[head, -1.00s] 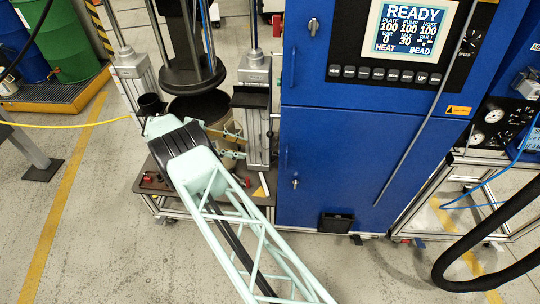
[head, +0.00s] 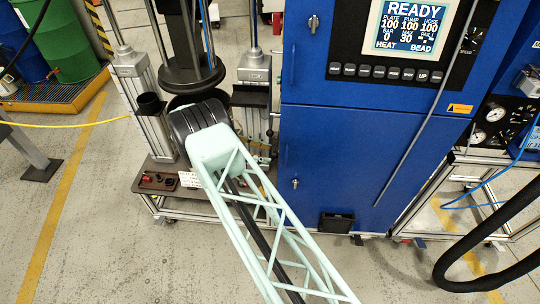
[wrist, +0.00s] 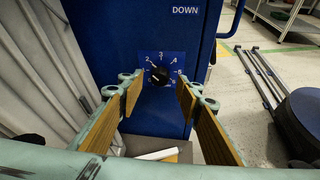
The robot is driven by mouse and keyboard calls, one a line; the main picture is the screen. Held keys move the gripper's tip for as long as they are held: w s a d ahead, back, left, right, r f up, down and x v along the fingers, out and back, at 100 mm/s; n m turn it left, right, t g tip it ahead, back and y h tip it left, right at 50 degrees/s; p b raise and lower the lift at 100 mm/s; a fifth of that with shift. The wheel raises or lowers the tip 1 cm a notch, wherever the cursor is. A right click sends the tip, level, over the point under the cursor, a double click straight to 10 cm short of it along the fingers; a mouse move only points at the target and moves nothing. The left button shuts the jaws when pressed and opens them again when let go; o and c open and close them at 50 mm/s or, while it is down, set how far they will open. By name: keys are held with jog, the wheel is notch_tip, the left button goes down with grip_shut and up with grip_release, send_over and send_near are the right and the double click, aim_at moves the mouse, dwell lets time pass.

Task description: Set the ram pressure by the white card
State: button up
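In the wrist view, a black knob (wrist: 158,76) sits on a blue dial plate with white numbers around it, on a blue panel. My gripper (wrist: 159,97) is open, its two wood-coloured finger pads to the left and right of the knob with a gap on each side. It does not appear to touch the knob. The knob's exact setting is too small to read surely. In the head view, my arm hides the gripper and the knob. A white card (head: 189,180) with small print shows partly on the pump's base plate, beside my arm.
The blue cabinet (head: 350,170) stands right of my arm; its screen (head: 410,28) reads READY, BAR 0. Metal columns (head: 140,85) flank the drum area. Pressure gauges (head: 494,112) are at far right. A dark hose (head: 470,250) lies in the right foreground.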

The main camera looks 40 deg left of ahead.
aim_at(276, 155)
jog(key=shift+x, duration=1.4)
jog(key=shift+c, duration=0.7)
jog(key=c, duration=0.7)
